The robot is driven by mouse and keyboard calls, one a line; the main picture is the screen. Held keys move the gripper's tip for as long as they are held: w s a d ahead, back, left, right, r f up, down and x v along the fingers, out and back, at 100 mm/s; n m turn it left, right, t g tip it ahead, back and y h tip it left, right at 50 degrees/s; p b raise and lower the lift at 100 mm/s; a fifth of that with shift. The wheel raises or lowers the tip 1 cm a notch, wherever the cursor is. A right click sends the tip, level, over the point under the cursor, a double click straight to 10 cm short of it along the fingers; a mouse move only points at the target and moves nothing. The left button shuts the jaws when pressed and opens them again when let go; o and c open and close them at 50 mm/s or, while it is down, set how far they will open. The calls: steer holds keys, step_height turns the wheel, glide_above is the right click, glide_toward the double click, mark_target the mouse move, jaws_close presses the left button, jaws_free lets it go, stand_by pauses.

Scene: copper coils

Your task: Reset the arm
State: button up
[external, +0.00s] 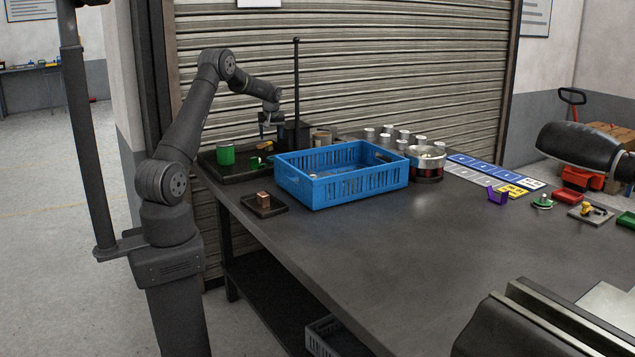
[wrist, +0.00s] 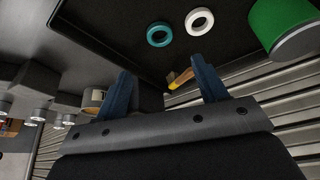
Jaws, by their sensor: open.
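My gripper (external: 268,127) hangs at the end of my raised arm, above the back left of the table. In the wrist view its two blue fingers (wrist: 166,84) stand apart with nothing between them that I can see held. A copper-coloured block (external: 263,199) sits on a small dark tray (external: 277,210) at the table's left edge, apart from my gripper. It may be copper coils, but it is too small to tell.
A dark tray (external: 213,172) below my gripper bears a green can (external: 225,155); the wrist view shows a teal ring (wrist: 159,35) and a white ring (wrist: 199,21). A blue crate (external: 342,190) stands right of it. A thin dark post (external: 297,80) rises behind. The table's middle is clear.

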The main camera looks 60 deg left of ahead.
mark_target(272, 161)
stand_by(0.4)
steer(key=x, duration=1.2)
steer(key=shift+r, duration=1.45)
steer(key=shift+f, duration=0.15)
